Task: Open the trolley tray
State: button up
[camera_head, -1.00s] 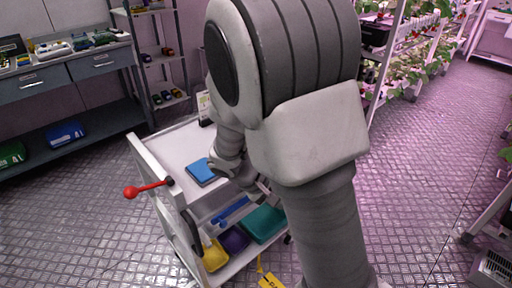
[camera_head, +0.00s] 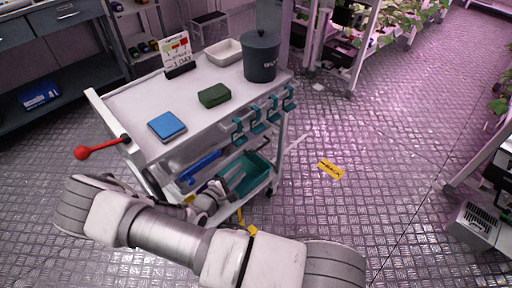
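The white trolley (camera_head: 130,103) stands left of centre, with a red-knobbed lever (camera_head: 83,152) at its left end. Below its top, a blue bar (camera_head: 200,166) shows on the near side; I cannot tell if it belongs to the tray. A teal bin (camera_head: 258,165) sits low in the trolley. My gripper (camera_head: 236,181) is at the near long side, below the top and close to the teal bin and blue bar. Its fingers are small and partly lost against the trolley, so contact and opening are unclear. My arm hides the trolley's lower left part.
On the trolley top are a blue box (camera_head: 167,125), a green box (camera_head: 214,95), a white tub (camera_head: 224,52), a dark pot (camera_head: 261,57) and a sign (camera_head: 176,54). Teal clamps (camera_head: 257,120) hang on the near edge.

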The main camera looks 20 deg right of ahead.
jog(key=f+n, duration=0.1)
jog(key=f, duration=0.1)
jog(key=b, duration=0.4)
send_near(259, 148)
jog(key=shift+t, duration=0.4)
jog(key=x, duration=0.7)
jog(key=f+x, duration=0.1)
jog(key=x, duration=0.2)
jog(key=shift+d, duration=0.15)
jog(key=shift+s, duration=0.1)
jog(key=shift+c, duration=0.2)
grip_shut()
